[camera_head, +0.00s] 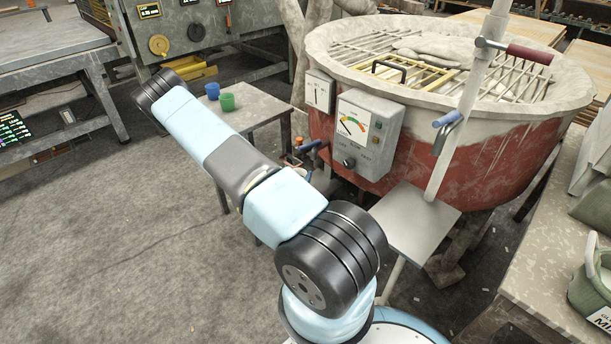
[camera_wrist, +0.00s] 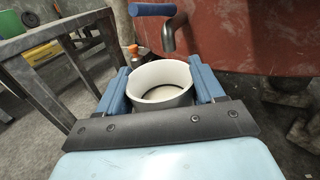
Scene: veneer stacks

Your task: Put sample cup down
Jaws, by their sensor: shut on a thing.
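In the wrist view my gripper (camera_wrist: 161,78) has its two blue fingers closed on either side of a white sample cup (camera_wrist: 150,95). The cup's open mouth faces the camera, and a pale surface shows inside it; I cannot tell if this is contents or its bottom. A dark tap spout (camera_wrist: 170,38) with a blue handle (camera_wrist: 152,10) shows just beyond the cup's rim.
A small grey table (camera_head: 262,106) stands left of the red vat (camera_head: 490,165), with a blue cup (camera_head: 212,90) and a green cup (camera_head: 228,102) on its left part. Its right part is bare. A control box (camera_head: 368,130) juts from the vat. Open floor lies at left.

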